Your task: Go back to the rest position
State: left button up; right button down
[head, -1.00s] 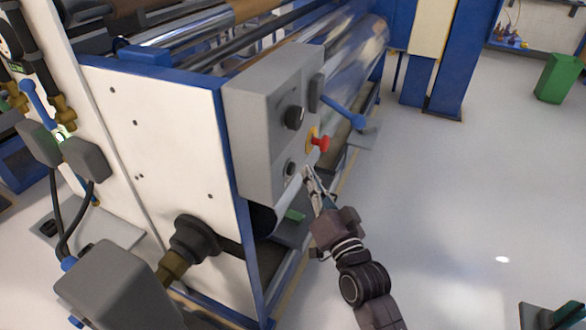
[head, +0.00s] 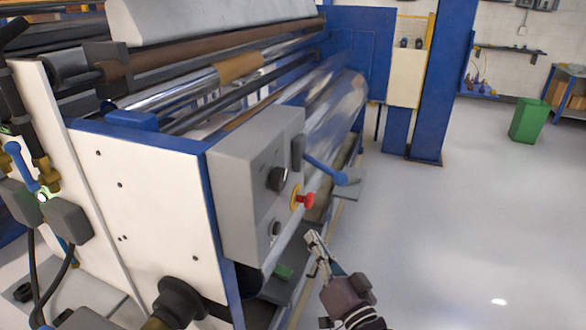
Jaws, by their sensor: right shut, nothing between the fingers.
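My right gripper (head: 313,241) is at the lower middle of the head view. It is shut and empty, to the right of the grey control box (head: 238,190) and apart from it. The box carries a black knob (head: 277,179), a red button (head: 306,199) on a yellow base and a lower dark knob (head: 276,229). A blue-handled lever (head: 323,167) sticks out beyond the box. My left gripper is not in view.
The film roller machine (head: 140,190) fills the left side, with shiny rollers (head: 335,105) behind the box. Open grey floor (head: 440,210) lies to the right. A green bin (head: 527,120) and a blue column (head: 440,80) stand farther back.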

jog(key=s+d+f+g+h, duration=0.1)
jog(key=d+f+g+h, duration=0.15)
jog(key=f, duration=0.95)
jog(key=s+d+f+g+h, duration=0.1)
jog(key=d+f, duration=0.2)
jog(key=f, duration=0.9)
jog(key=s+d+f+n+g+h, duration=0.15)
jog(key=s+f, duration=0.25)
jog(key=f, duration=0.4)
jog(key=s+d+f+g+h, duration=0.1)
jog(key=s+d+f+g, duration=0.15)
jog(key=s+f, duration=0.45)
jog(key=s+d+f+n+g+h, duration=0.1)
jog(key=s+d+f+g, duration=0.2)
jog(key=s+f, duration=0.5)
jog(key=s+d+f+n+g+h, duration=0.1)
jog(key=s+d+f+g, duration=0.2)
jog(key=s, duration=1.5)
jog(key=s+d+f+n+g, duration=0.1)
jog(key=s+d+f+g, duration=0.2)
jog(key=s+f, duration=0.9)
jog(key=d+f, duration=0.2)
jog(key=d, duration=0.1)
jog(key=shift+s+h, duration=0.4)
jog(key=shift+d, duration=0.1)
